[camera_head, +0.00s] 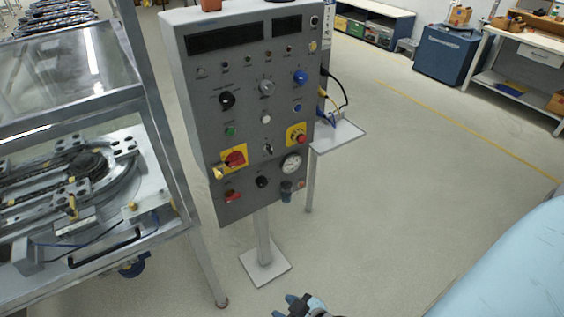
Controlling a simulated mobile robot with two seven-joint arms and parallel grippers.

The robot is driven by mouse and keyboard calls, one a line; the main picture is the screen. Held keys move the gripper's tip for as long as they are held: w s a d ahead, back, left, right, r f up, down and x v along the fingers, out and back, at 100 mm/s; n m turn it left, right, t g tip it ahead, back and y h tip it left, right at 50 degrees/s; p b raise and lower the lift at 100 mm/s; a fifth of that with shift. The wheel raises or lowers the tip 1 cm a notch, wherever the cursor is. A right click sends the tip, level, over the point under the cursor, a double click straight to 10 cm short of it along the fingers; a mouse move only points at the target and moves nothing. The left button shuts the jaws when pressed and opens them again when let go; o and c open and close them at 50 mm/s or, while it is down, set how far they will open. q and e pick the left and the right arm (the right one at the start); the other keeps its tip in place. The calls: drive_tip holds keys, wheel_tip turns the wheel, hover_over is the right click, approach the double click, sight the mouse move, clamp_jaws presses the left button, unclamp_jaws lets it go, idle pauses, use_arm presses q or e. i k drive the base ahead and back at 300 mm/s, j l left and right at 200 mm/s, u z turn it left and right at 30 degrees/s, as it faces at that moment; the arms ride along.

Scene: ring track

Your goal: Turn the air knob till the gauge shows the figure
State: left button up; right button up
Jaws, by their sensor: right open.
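A grey control panel (245,135) stands on a post in front of me. A round white-faced gauge (291,164) sits at its lower right; its needle and figures are too small to read. Just below the gauge is a dark blue-grey knob (287,188), which looks like the air knob. A small black knob (262,182) is to its left. My right gripper (296,304) shows at the bottom edge, open and empty, well below the panel and apart from it. Part of it is cut off. My left gripper is out of view.
A red-and-yellow switch (234,158) and a red stop button (301,139) are near the gauge. A small side shelf (340,135) sticks out on the right. A metal-framed machine (95,180) stands close on the left.

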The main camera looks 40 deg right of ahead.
sight(262, 182)
drive_tip(key=z, duration=0.95)
